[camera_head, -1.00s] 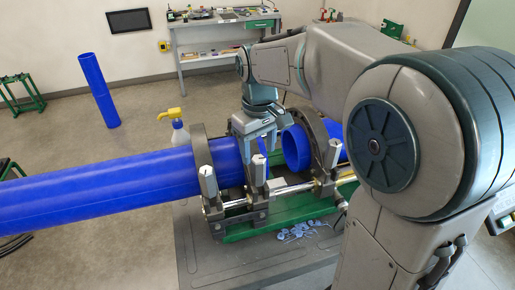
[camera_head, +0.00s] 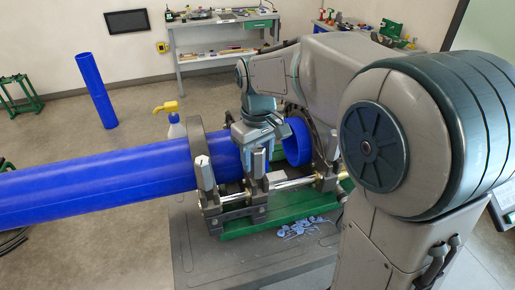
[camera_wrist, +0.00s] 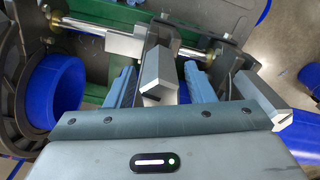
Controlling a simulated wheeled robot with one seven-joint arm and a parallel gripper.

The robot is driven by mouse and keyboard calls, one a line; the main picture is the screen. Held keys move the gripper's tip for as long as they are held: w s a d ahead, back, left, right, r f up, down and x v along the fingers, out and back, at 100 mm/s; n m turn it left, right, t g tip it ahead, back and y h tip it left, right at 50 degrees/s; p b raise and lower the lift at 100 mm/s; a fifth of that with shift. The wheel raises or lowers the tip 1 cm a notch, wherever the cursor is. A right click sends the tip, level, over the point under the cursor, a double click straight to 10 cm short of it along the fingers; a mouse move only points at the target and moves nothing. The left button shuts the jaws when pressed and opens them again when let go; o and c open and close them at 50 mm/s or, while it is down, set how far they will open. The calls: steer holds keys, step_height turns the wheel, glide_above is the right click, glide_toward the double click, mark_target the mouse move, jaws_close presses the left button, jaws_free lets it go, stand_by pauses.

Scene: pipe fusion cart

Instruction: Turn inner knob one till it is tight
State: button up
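The inner knob I take as number one is a grey upright block-shaped handle (camera_head: 257,166) on the inner clamp, beside the end of the long blue pipe (camera_head: 110,186). In the wrist view the grey knob (camera_wrist: 158,78) stands between my two blue-grey finger pads. My gripper (camera_wrist: 162,88) is open around the knob, with a visible gap at the right pad; contact on the left is unclear. In the head view my gripper (camera_head: 262,140) sits just above and behind the knob, its fingertips partly hidden. The knob's thread and tightness cannot be seen.
An outer clamp knob (camera_head: 205,175) stands left, and another clamp post (camera_head: 331,150) right, near a short blue pipe (camera_head: 296,142). A steel guide rod (camera_head: 292,184) crosses the green cart frame (camera_head: 270,219).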

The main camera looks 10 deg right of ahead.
steer(key=c, duration=0.8)
steer(key=shift+o, duration=0.2)
steer(key=shift+m, duration=1.5)
steer(key=shift+m, duration=1.5)
steer(key=shift+p, duration=0.3)
steer(key=shift+m, duration=1.4)
